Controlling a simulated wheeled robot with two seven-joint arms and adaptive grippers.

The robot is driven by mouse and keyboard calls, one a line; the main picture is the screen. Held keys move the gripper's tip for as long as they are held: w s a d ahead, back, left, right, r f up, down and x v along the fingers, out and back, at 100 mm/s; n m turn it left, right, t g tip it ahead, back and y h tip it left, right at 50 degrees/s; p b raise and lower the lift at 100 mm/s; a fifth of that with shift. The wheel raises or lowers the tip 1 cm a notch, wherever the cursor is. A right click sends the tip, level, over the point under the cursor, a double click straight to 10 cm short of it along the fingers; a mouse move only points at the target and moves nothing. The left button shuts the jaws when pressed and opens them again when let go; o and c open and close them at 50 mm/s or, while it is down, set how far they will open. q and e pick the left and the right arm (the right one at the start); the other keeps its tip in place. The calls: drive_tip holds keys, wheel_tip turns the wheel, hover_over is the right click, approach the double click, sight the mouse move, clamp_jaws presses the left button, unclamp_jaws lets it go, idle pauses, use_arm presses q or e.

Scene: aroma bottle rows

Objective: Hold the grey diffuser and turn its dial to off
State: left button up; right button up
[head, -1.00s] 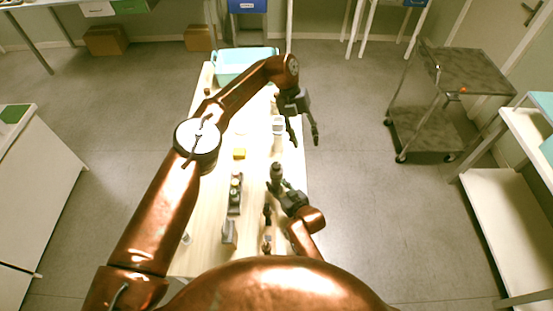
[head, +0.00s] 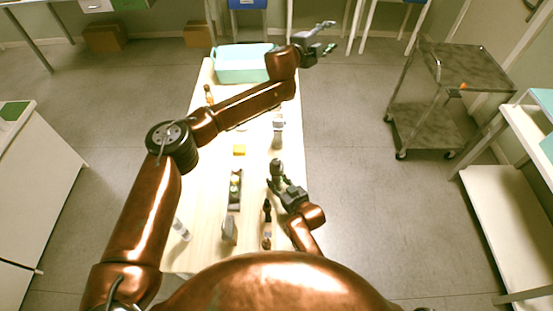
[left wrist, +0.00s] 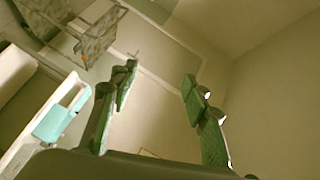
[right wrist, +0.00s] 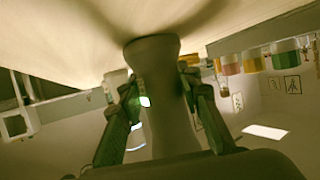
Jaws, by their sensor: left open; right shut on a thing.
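The grey diffuser (head: 277,168) is a dark, waisted body near the right edge of the table. My right gripper (head: 281,182) is shut on it, with a finger on each side. In the right wrist view the diffuser (right wrist: 160,85) stands between the fingers, its flared end near the pale table surface. I cannot make out its dial or setting. My left gripper (head: 322,39) is open and empty, raised at the far right beyond the table edge, well away from the diffuser.
On the table (head: 205,200) are a teal bin (head: 243,68), a yellow block (head: 239,150), a black tray of small bottles (head: 235,203), a dark bottle (head: 267,212), a grey item (head: 229,231) and a white bottle (head: 181,228). A grey cylinder (head: 278,138) stands just beyond the diffuser.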

use_arm(q)
drive_tip(key=a+f+n+g+y, duration=0.2)
drive_tip(key=a+f+n+y, duration=0.35)
drive_tip(key=f, duration=0.25)
drive_tip(key=m+g+y, duration=0.2)
drive_tip(key=g+y, duration=0.3)
drive_tip(key=g, duration=0.6)
hover_over(276, 161)
wheel_tip(276, 161, down, 14)
wheel_tip(276, 161, down, 11)
drive_tip(key=shift+f, duration=0.2)
drive_tip(key=shift+c, duration=0.5)
drive_tip(key=c, duration=1.1)
clamp_jaws()
